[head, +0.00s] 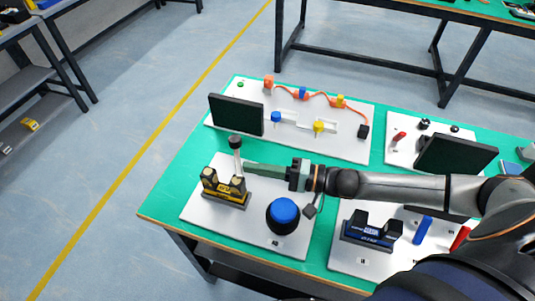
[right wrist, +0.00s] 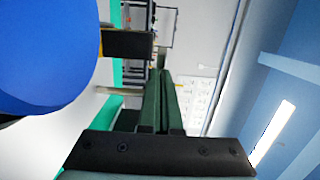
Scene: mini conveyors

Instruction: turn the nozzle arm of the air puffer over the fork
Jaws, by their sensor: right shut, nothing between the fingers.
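A blue dome on a black round base (head: 284,212), likely the air puffer, stands on a white board (head: 265,240). A small dark block on a thin stem (head: 310,211) is at its right; I cannot tell whether this is the nozzle arm. A yellow and black two-pronged fork (head: 226,192) stands left of the dome. My right gripper (head: 246,166) is shut and empty, pointing left above the back of the board, beside a pale post with a dark cap (head: 237,147). In the right wrist view the blue dome (right wrist: 45,50) is close at left of the shut fingers (right wrist: 163,85). My left gripper is not seen.
A black panel (head: 236,114) and a board with an orange cable (head: 320,98) lie behind. A blue and black fork (head: 371,231) is on the front right board. Green table shows at left.

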